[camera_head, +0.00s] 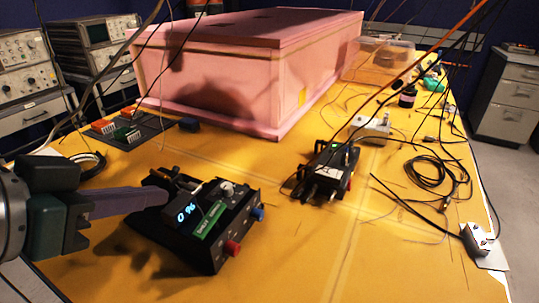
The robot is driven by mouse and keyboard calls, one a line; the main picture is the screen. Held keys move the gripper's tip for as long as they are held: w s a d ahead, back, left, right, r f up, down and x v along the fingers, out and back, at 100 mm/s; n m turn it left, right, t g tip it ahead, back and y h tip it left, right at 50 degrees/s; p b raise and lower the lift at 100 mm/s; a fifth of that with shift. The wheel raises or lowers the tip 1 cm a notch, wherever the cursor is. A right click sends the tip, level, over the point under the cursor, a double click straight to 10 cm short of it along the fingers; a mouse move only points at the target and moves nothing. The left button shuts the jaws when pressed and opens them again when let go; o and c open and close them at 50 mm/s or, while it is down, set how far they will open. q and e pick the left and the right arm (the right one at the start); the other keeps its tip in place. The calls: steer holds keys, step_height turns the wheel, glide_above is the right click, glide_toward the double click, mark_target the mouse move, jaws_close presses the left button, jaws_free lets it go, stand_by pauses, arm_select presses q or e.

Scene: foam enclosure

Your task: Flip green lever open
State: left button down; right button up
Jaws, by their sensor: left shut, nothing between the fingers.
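A black instrument box (202,257) stands on the yellow table at the lower centre. It has a blue lit display (186,214), a green strip (209,220) with pale lettering beside the display, and red and blue knobs on its right side. The green strip is the only lever-like green part I see on this box; its exact position is too small to tell. My left gripper (158,196) comes in from the left, shut and empty, its tips at the box's left side. I cannot tell whether they touch it. My right gripper is not in view.
A large pink foam enclosure (200,82) fills the back. A second black device (326,172) stands right of the box. Loose black cables (432,172) lie at the right, and several hang from above.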

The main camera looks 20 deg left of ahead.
arm_select(q)
steer(key=shift+w, duration=0.1)
steer(key=b, duration=0.1)
glide_above(209, 219)
steer(key=f, duration=0.6)
steer(key=shift+s, duration=0.2)
step_height(209, 219, down, 2)
steer(key=shift+w+f+b, duration=0.1)
steer(key=shift+f+b, duration=0.1)
steer(key=shift+b, duration=0.15)
steer(key=shift+w+f, duration=0.1)
steer(key=shift+f, duration=0.4)
